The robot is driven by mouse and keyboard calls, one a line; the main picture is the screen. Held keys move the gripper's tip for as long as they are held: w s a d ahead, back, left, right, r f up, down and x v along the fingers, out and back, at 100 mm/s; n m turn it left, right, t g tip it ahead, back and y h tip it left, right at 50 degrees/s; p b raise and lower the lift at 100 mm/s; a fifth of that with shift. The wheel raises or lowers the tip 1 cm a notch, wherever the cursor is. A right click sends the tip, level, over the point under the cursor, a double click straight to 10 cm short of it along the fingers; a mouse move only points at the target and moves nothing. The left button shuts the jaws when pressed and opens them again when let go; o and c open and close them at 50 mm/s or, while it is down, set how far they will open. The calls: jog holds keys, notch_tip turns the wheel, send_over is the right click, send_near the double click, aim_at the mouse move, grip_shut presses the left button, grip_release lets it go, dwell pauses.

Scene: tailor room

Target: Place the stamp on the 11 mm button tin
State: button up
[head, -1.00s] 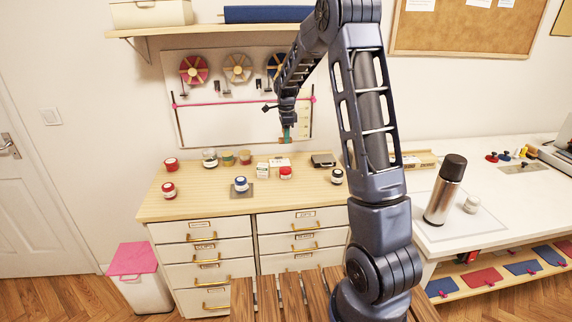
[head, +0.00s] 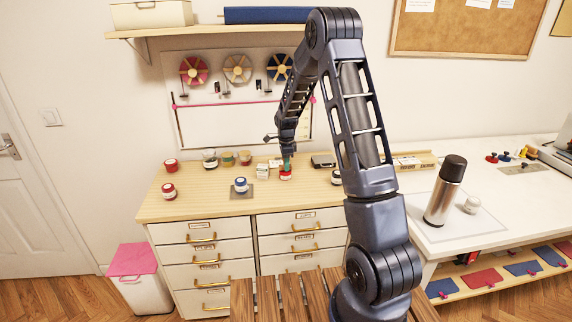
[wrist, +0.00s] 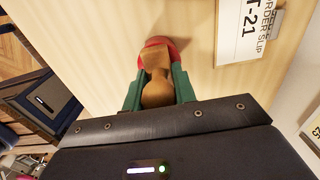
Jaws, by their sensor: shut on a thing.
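My gripper (head: 287,162) points down over the dresser top and is shut on a wooden stamp (wrist: 158,85), with its green fingers on both sides of the handle. Directly under the stamp is a round tin with a red lid (head: 286,174); its lid also shows in the wrist view (wrist: 175,43). The stamp covers part of the lid, and I cannot tell whether it touches it. The stamp's lower end is hidden in the wrist view. No size marking is legible on any tin.
A white order-slip card (wrist: 245,30) stands close to the red-lidded tin. A blue-lidded tin (head: 241,185) sits on a grey pad to the left. Red tins (head: 169,190) stand farther left, a dark-lidded jar (head: 337,177) to the right. The front dresser top is mostly clear.

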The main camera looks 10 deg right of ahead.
jog(key=shift+f, duration=0.1)
jog(key=o, duration=1)
